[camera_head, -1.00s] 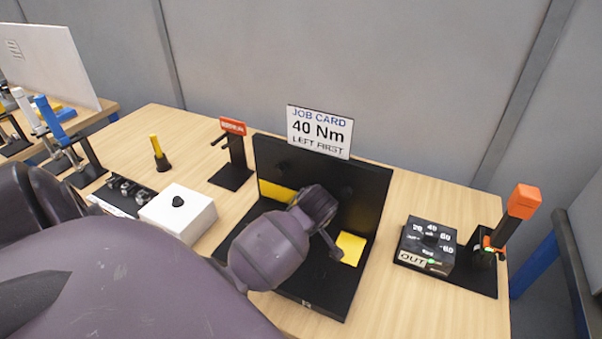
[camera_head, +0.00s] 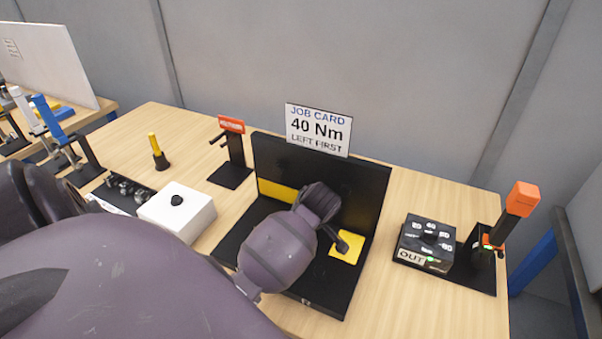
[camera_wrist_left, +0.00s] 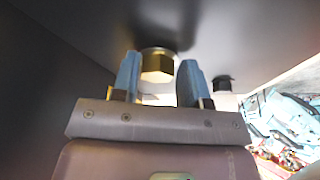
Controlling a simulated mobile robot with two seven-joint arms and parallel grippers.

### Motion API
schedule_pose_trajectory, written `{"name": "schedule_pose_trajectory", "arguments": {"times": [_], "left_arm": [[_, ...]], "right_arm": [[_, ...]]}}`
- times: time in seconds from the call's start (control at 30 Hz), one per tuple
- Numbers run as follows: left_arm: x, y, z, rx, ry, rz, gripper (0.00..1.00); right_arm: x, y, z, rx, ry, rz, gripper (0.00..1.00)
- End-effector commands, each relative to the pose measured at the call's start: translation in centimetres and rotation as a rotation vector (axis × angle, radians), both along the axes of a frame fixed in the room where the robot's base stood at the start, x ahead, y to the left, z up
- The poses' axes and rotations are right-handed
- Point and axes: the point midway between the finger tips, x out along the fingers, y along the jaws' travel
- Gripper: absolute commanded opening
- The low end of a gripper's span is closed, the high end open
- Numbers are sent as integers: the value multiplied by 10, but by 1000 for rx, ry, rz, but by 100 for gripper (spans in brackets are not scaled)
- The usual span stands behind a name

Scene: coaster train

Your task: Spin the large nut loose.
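The large brass-coloured nut (camera_wrist_left: 157,66) sits on the dark panel in the left wrist view, under a round pale collar. My left gripper (camera_wrist_left: 160,78) has its two blue fingers on either side of this nut, with narrow gaps visible beside it. It looks open around the nut. In the head view my left gripper (camera_head: 330,225) is in front of the black upright fixture (camera_head: 350,180), and my arm hides the nut there. A smaller dark nut or bolt (camera_wrist_left: 222,83) shows to the right in the left wrist view. My right gripper is not in view.
A job card (camera_head: 318,130) reading "40 Nm, LEFT FIRST" tops the fixture. A black dial box (camera_head: 428,243) and an orange-handled tool (camera_head: 521,198) stand right. A white box with a black knob (camera_head: 178,212) and a red-signed stand (camera_head: 232,160) are left.

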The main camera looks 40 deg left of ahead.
Motion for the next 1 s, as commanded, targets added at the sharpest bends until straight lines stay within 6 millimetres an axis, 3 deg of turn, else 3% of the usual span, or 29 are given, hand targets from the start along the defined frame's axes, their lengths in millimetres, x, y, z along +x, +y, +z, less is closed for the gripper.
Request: {"name": "schedule_pose_trajectory", "arguments": {"times": [0.1,0.47,0.8,1.0], "left_arm": [[1,1,1,2,-3,0,57],[3,-1,7,4,-11,-1,57],[1,-22,58,2,-13,-1,57],[0,-32,78,-1,-11,1,57]], "right_arm": [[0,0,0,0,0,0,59],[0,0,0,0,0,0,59],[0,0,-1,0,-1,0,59],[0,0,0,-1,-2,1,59]]}}
